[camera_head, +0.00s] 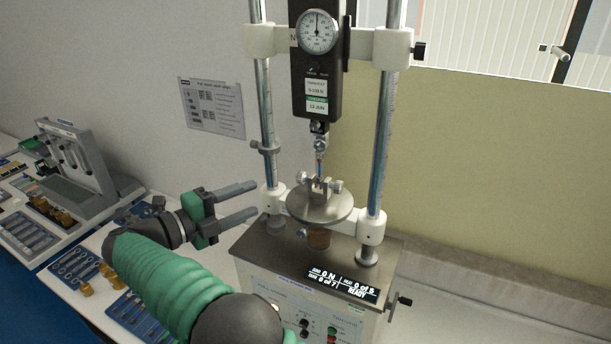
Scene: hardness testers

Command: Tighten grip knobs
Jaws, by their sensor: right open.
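A test stand holds a small clamp (318,188) on a round metal plate (330,211). A small silver grip knob (336,186) sits on the clamp's right side, and another grip knob (303,178) on its left. A thin piece (320,165) hangs from the gauge hook down into the clamp. My right gripper (254,199) is open and empty to the left of the plate. Its two dark fingers point right towards the clamp, apart from the knobs. My left gripper is not in view.
A dial force gauge (316,32) hangs between two upright posts (381,130). The stand's display (343,284) reads 0 N and READY. A crank (400,300) sticks out at the base's right. Another device (75,165) and trays (25,215) stand at the left.

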